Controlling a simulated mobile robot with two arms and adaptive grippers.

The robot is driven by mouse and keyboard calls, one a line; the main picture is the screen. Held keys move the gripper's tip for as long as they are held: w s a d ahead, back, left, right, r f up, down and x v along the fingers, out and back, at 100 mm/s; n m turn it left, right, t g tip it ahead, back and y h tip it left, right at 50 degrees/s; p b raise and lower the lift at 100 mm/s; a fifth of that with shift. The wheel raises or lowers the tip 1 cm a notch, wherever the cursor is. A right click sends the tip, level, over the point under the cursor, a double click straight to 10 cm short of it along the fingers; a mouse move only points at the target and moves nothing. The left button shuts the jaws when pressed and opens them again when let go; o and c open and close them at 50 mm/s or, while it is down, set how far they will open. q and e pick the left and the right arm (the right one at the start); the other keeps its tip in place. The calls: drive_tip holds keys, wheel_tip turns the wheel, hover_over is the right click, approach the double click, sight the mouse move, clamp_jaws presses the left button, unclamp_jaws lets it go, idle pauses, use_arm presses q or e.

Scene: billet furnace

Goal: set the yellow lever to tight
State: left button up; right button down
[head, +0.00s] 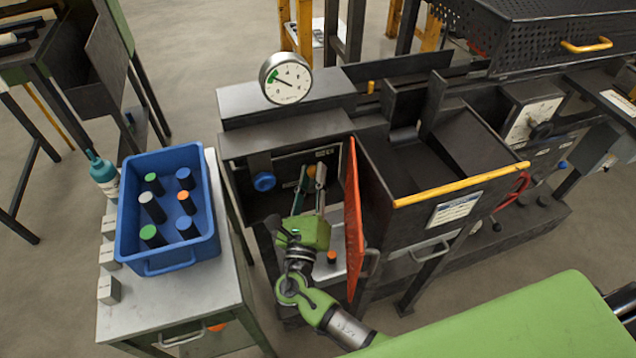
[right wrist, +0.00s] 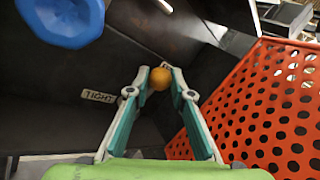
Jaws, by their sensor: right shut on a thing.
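The yellow lever's round knob (right wrist: 159,78) shows in the right wrist view between the fingertips of my right gripper (right wrist: 160,86). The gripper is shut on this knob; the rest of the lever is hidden. In the head view my right gripper (head: 311,178) reaches into the open dark cabinet, and the knob (head: 311,170) is a small spot at its tips. A "TIGHT" label (right wrist: 98,96) is on the dark panel, left of the knob in the right wrist view. My left gripper is not in view.
An orange perforated door (head: 353,220) stands open close to the right of my right gripper. A blue knob (head: 263,181) is on the panel to the left. A dial gauge (head: 286,78) stands above. A blue crate (head: 168,259) with several capped cylinders sits on the left table.

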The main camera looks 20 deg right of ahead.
drive_tip(key=a+n+t, duration=0.1)
drive_tip(key=n, duration=0.1)
drive_tip(key=f+n+b, duration=0.1)
drive_tip(key=n, duration=0.1)
drive_tip(key=shift+a+t+y, duration=0.4)
drive_tip(key=n, duration=0.2)
drive_tip(key=a+n+t+y+b, duration=0.1)
drive_tip(key=shift+a+f+n+y, duration=0.1)
drive_tip(key=shift+f+n+y, duration=0.05)
drive_tip(key=shift+n+y, duration=0.2)
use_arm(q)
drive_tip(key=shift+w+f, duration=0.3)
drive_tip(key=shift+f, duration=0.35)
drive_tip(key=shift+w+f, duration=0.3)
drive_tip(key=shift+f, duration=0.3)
use_arm(e)
drive_tip(key=shift+a+f+n+t+y, duration=0.1)
drive_tip(key=shift+a+n+t+y, duration=0.25)
drive_tip(key=shift+n, duration=0.3)
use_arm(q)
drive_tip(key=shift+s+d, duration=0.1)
use_arm(e)
drive_tip(key=shift+s+d, duration=0.1)
drive_tip(key=c, duration=1.8)
unclamp_jaws()
